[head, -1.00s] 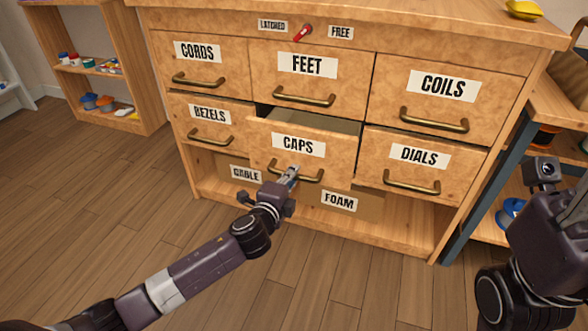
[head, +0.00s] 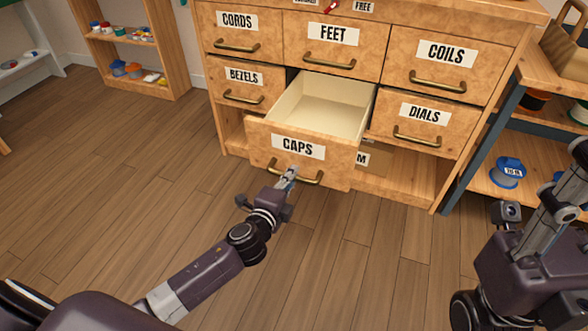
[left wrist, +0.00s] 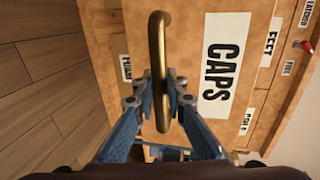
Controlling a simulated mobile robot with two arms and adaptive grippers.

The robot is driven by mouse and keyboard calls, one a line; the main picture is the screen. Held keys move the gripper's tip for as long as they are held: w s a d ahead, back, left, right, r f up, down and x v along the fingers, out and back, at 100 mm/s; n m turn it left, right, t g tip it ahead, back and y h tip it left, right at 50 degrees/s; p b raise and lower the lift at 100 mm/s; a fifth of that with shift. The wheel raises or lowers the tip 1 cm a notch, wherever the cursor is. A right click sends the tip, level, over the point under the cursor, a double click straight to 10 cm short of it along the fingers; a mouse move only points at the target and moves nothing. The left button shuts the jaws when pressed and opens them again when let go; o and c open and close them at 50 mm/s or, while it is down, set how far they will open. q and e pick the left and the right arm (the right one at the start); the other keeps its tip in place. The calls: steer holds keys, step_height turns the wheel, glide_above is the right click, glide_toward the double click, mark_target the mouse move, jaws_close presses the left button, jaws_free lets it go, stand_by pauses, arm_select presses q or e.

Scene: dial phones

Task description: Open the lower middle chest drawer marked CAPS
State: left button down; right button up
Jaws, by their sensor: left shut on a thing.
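The CAPS drawer (head: 262,143) is the lower middle drawer of the wooden chest. It stands well out from the chest, and its pale, empty-looking inside shows. Its brass handle (head: 308,181) runs across the front below the label. My left gripper (head: 290,174) is shut on this handle. In the left wrist view the handle (left wrist: 158,60) passes between the blue fingers of the left gripper (left wrist: 164,97), with the CAPS label (left wrist: 222,65) beside it. My right arm is at the right of the head view, with its fingers (head: 572,170) near the edge; their opening cannot be made out.
The CORDS (head: 213,27), FEET (head: 300,45), COILS (head: 410,62), BEZELS (head: 215,76) and DIALS (head: 385,120) drawers are closed. A red latch (head: 332,5) is at the top. A shelf with a blue spool (head: 508,172) stands right. The wooden floor (head: 130,190) before the chest is clear.

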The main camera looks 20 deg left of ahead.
arm_select(q)
steer(key=shift+s, duration=0.45)
steer(key=c, duration=1.9)
jaws_free()
steer(key=shift+c, duration=0.2)
steer(key=v, duration=1.2)
steer(key=shift+f, duration=0.1)
